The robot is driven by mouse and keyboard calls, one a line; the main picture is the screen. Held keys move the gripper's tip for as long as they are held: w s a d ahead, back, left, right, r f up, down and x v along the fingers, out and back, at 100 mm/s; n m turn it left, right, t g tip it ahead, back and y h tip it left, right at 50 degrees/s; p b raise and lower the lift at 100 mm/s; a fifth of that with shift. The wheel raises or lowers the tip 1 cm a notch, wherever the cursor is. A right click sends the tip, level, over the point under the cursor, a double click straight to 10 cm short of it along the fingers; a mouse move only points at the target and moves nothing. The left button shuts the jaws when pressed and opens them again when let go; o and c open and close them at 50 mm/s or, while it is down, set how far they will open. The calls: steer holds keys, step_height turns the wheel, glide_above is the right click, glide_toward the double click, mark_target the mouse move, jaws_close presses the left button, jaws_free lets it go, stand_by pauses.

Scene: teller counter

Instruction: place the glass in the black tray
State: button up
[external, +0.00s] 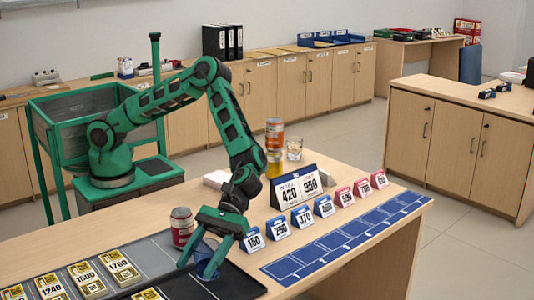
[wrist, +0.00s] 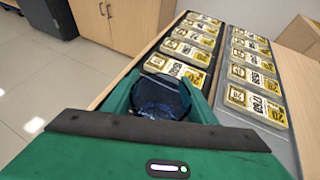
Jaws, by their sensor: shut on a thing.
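My gripper (external: 203,268), which also shows in the wrist view (wrist: 160,100), is shut on a blue-tinted glass (external: 207,259). The glass shows between the fingers in the wrist view (wrist: 160,95), looking dark blue and round-rimmed. The black tray (external: 240,288) lies on the counter at the near edge of the external view. The glass is low over the tray's area; I cannot tell whether its base touches the tray. A second, clear glass (external: 294,150) stands at the back of the counter.
A red can (external: 181,228) stands close behind my gripper. Small price signs (external: 302,218) and a blue mat (external: 345,240) are to the right.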

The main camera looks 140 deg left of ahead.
mark_target(201, 270)
steer(key=shift+f, duration=1.55)
steer(key=o, duration=1.2)
